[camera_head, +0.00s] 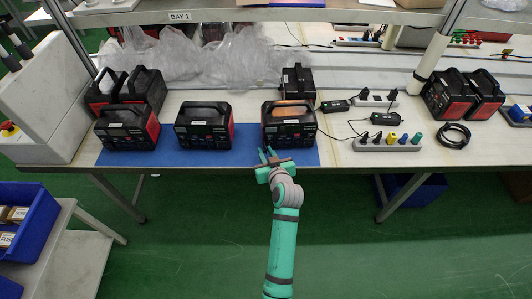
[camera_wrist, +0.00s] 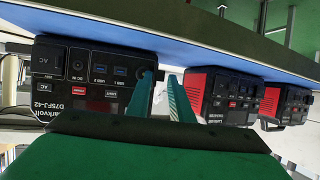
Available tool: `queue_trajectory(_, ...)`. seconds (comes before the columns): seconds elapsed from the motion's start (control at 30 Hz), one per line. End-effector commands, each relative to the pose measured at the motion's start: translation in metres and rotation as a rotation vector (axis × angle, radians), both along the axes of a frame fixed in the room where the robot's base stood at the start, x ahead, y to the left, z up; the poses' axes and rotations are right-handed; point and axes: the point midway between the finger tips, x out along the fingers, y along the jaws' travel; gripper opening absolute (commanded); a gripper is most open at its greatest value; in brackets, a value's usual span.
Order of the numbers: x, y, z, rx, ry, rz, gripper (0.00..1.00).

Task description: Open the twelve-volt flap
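Three black power stations stand in a row on a blue mat (camera_head: 248,155); the right one (camera_head: 290,124) is nearest my gripper. In the wrist view, which is upside down, its front panel (camera_wrist: 95,75) shows AC, "DC 12V" and USB labels. A dark round cover (camera_wrist: 78,53) sits by the 12V label; it looks closed, though it is small. My gripper (camera_head: 266,152) is just in front of this station, low at the mat's front edge. Its two green fingers (camera_wrist: 160,78) are apart with nothing between them, beside the panel's USB-1 end. The left finger overlaps that panel edge.
The middle power station (camera_head: 204,125) and left power station (camera_head: 127,127) stand to the left. Behind are plastic bags (camera_head: 225,62) and another black unit (camera_head: 298,80). A power strip (camera_head: 387,145) with plugs and cables lies to the right. Floor in front is clear.

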Motion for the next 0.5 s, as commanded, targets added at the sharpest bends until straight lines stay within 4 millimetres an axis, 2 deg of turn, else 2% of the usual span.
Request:
queue_trajectory(0.03,-0.0001,0.0004,0.0000,0.000,0.000,0.001,0.07)
queue_trajectory(0.07,-0.0001,0.0005,0.0000,0.000,0.000,0.001,0.00)
queue_trajectory(0.5,-0.0008,0.0042,-0.0002,0.001,0.000,-0.033,0.00)
